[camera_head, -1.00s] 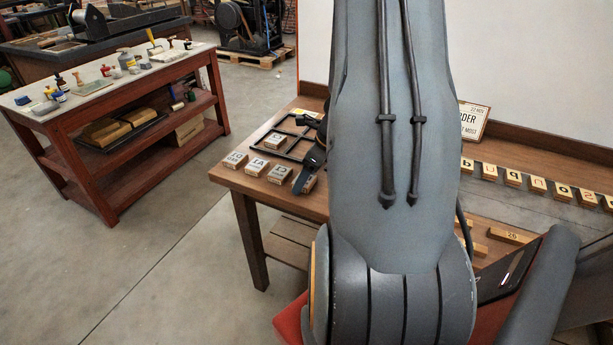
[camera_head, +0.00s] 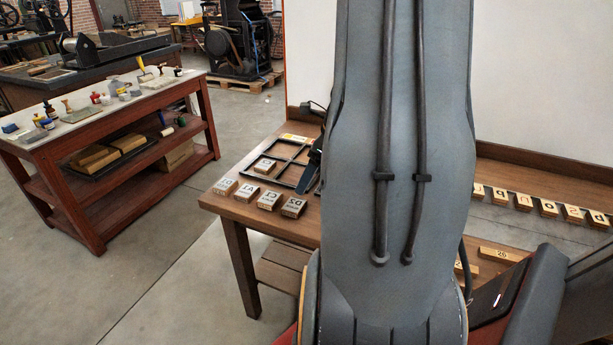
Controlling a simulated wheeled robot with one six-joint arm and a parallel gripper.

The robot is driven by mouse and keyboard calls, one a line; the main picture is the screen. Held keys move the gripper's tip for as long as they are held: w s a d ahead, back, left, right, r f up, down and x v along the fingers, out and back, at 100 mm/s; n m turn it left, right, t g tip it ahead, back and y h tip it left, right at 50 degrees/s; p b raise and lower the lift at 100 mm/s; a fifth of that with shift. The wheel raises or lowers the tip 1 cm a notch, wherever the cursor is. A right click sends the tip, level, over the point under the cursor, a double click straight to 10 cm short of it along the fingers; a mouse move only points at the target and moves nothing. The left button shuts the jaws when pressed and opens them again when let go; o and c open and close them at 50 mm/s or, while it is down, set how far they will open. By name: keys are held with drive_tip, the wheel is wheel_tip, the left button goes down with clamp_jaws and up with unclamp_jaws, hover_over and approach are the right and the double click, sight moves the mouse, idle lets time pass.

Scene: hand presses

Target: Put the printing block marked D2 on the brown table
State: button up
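The block marked D2 (camera_head: 294,207) lies flat at the right end of a row of blocks near the front edge of a brown wooden table (camera_head: 222,205). Its label reads as D2, on a pale top with light wood sides. My gripper (camera_head: 311,176) shows only as a dark part at the left edge of my arm, above and behind that block, by the black tray. It appears apart from the block. My arm hides most of the gripper, so its fingers and anything between them cannot be made out.
Several similar blocks (camera_head: 247,192) lie left of D2. A black divided tray (camera_head: 289,150) holds one block (camera_head: 265,166). A reddish-brown bench (camera_head: 97,215) with bottles stands left, across open floor. More lettered blocks (camera_head: 524,202) line the right side. My arm covers the centre.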

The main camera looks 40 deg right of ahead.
drive_tip(key=shift+a+r, duration=0.1)
drive_tip(key=shift+r, duration=0.05)
drive_tip(key=s+a+r+n+g+h, duration=0.1)
drive_tip(key=s+a+n, duration=0.1)
drive_tip(key=a+n, duration=1.3)
drive_tip(key=s+a+r+n+g, duration=0.1)
drive_tip(key=s+a+n+g, duration=0.1)
drive_tip(key=a+n, duration=1.3)
drive_tip(key=shift+s+n+h, duration=0.4)
drive_tip(key=shift+s+n, duration=0.2)
drive_tip(key=shift+n, duration=0.2)
